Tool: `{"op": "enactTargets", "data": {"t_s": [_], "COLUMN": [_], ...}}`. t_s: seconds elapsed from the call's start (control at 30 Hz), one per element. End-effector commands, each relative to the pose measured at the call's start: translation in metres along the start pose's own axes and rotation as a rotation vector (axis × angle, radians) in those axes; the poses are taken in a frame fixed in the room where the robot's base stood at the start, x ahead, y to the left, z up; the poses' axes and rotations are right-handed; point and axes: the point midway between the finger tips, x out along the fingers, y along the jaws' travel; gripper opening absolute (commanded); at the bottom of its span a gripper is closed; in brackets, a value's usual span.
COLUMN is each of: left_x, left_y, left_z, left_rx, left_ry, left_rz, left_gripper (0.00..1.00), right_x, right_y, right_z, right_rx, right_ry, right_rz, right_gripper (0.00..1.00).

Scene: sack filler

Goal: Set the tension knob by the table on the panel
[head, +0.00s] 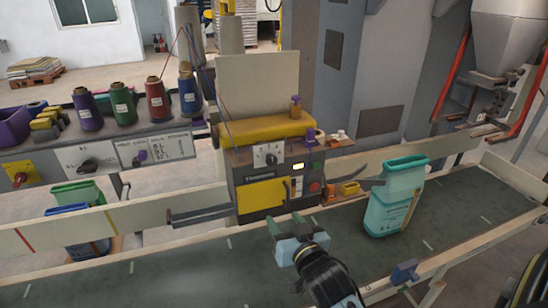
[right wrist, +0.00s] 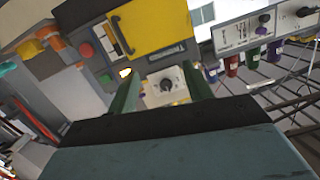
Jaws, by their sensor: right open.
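A white dial plate (head: 268,155) with a dark knob (head: 271,159) is on the front of the yellow-topped machine. The knob also shows in the right wrist view (right wrist: 167,87), framed between my green fingers. Its exact setting is too small to read. My right gripper (head: 284,221) is open and empty, below and in front of the machine, apart from the knob. A grey panel (head: 110,158) under the thread cones carries a white printed card (head: 168,150) whose text is too small to read. A dark knob (head: 88,165) and a purple knob (head: 140,157) are on that panel.
A yellow door (head: 262,194) with a handle is below the dial. A red button (head: 314,187) is to its right. A teal sack (head: 393,198) stands on the dark conveyor (head: 460,205). Grey bars (head: 200,215) jut out at the machine's left. Several thread cones (head: 155,97) stand behind.

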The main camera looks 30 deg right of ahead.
Motion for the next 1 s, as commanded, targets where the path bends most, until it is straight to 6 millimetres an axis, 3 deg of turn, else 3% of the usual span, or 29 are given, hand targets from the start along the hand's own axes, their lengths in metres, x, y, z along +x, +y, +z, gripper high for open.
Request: {"op": "enactTargets", "data": {"t_s": [0.03, 0.1, 0.2, 0.37, 0.8, 1.0], "left_x": [-0.004, -0.006, -0.007, -0.009, -0.018, -0.019], "left_y": [-0.001, -0.001, -0.001, -0.001, 0.0, 0.0], "left_z": [-0.005, -0.008, -0.008, -0.005, 0.001, 0.001], "left_rx": [0.0, 0.0, 0.0, 0.001, 0.001, 0.001], "left_ry": [0.008, 0.013, 0.013, 0.008, -0.003, -0.003], "left_rz": [-0.001, -0.001, -0.001, 0.0, 0.0, 0.0], "left_gripper": [0.0, 0.0, 0.0, 0.0, 0.0, 0.0], "right_x": [-0.005, -0.011, -0.015, -0.004, 0.083, 0.107], "right_y": [0.001, 0.003, 0.004, 0.004, 0.006, 0.007], "right_z": [-0.028, -0.053, -0.072, -0.08, -0.092, -0.094], "right_rx": [0.012, 0.026, 0.035, 0.037, 0.036, 0.036], "right_ry": [0.048, 0.095, 0.133, 0.146, 0.143, 0.143], "right_rz": [0.008, 0.015, 0.02, 0.02, 0.02, 0.02], "right_gripper": [0.51, 0.51, 0.51, 0.51, 0.51, 0.51]}}
